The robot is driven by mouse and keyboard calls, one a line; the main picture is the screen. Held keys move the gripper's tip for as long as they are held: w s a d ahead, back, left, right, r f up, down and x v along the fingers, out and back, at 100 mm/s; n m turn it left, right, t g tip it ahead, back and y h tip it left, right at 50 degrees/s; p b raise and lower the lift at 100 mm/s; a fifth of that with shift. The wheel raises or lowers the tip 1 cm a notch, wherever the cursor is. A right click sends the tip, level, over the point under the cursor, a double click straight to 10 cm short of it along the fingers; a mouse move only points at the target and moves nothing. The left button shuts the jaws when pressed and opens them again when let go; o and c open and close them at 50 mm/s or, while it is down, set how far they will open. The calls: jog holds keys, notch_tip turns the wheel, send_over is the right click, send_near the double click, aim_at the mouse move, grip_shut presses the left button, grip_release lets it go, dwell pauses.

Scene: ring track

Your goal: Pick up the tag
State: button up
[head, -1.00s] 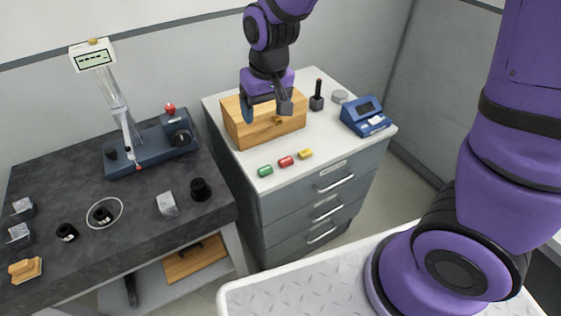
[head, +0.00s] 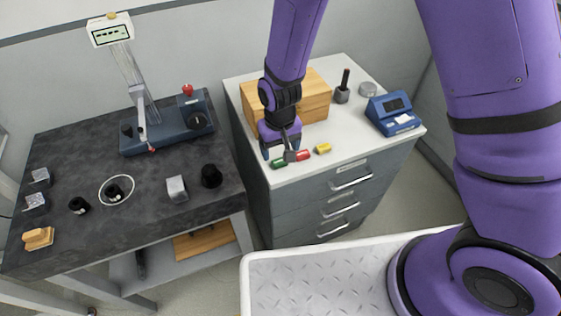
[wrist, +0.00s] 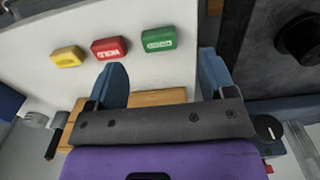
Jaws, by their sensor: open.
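Three small tags lie in a row on the white cabinet top: green (head: 278,164), red (head: 304,155) and yellow (head: 323,148). The red one bears the letters "HOLD" in the wrist view (wrist: 109,47). My gripper (head: 279,152) is open and empty at the green tag. In the wrist view, the green tag (wrist: 158,39) lies ahead of the gap between my two blue fingers (wrist: 163,75). The red tag is just left of that gap there, and the yellow tag (wrist: 67,56) is farther left. I cannot tell the fingers' exact height above the top.
A wooden box (head: 313,98) stands behind the tags. A dark block with an upright handle (head: 342,94), a round grey tin (head: 368,89) and a blue device (head: 394,114) stand to its right. The dark workbench (head: 90,160) with a gauge stand (head: 165,137) is on the left.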

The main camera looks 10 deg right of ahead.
aim_at(280, 161)
jog(key=shift+w+f, duration=0.1)
jog(key=shift+f, duration=2.85)
jog(key=c, duration=1)
